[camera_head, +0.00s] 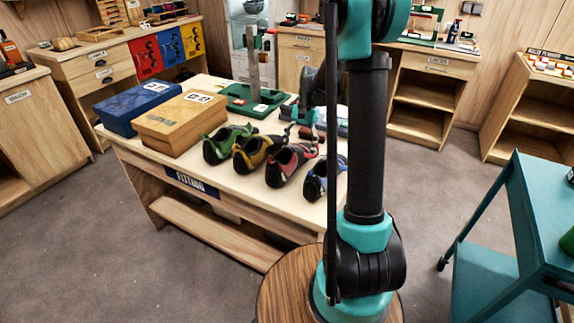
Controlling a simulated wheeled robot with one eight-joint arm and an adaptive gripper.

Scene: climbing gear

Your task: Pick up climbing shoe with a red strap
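Several climbing shoes stand in a row near the front edge of the wooden table (235,193). The red-and-grey shoe (287,163) is third from the left. A green shoe (229,143) and a yellow shoe (256,152) are to its left, and a blue shoe (319,181) is to its right, partly hidden by my arm. A dark and teal part that looks like my gripper (291,130) is just behind and above the red shoe. Its fingers are too small and dark to read, and I cannot tell whether it touches the shoe.
A blue box (147,104) and a tan box (179,122) sit on the table's left side. A green device with a grey post (253,75) stands behind the shoes. A teal cart (540,225) is at the right. Floor is clear at the front left.

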